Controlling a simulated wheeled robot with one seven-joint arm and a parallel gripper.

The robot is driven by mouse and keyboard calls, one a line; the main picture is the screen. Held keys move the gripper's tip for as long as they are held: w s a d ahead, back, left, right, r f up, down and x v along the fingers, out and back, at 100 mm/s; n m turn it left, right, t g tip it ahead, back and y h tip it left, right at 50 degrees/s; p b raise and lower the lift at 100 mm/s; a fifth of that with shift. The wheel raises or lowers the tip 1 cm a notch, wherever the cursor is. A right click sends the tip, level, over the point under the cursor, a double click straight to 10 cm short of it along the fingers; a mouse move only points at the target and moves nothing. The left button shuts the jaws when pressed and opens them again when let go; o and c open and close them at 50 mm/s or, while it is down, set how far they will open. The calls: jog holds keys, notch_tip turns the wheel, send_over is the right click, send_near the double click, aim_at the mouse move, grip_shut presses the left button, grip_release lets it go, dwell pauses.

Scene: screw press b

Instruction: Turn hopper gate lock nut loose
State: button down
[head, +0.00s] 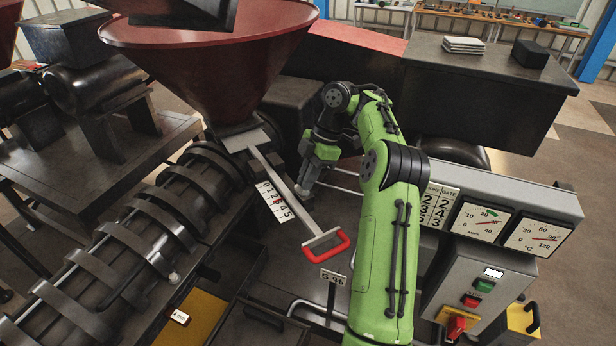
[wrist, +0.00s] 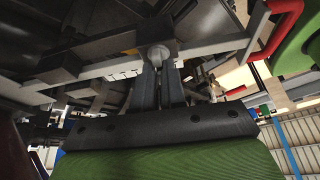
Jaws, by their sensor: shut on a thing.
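My gripper (head: 302,190) reaches in beside the hopper's slide gate (head: 288,192), a flat metal bar running out from under the red hopper (head: 210,45) to a red handle (head: 332,250). In the wrist view my gripper (wrist: 160,68) is shut on a rounded grey knob, which looks like the lock nut (wrist: 158,52), at the edge of the gate assembly. The nut's far side is hidden, and its thread cannot be seen. The red handle also shows at the upper right of the wrist view (wrist: 287,22). A white number scale (head: 275,202) lies along the gate bar.
The ribbed press barrel (head: 150,240) lies to the left of the gate. A small number sign (head: 333,278) stands below the handle. To the right are dial gauges (head: 482,220) and a control box (head: 485,285) with buttons. My arm fills the space between.

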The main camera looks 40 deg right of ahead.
jog(key=shift+f, duration=0.15)
jog(key=c, duration=1.2)
grip_release()
jog(key=shift+a, duration=0.1)
jog(key=v, duration=0.7)
jog(key=shift+r, duration=0.35)
jog(key=shift+w, duration=0.1)
jog(key=shift+f, duration=0.1)
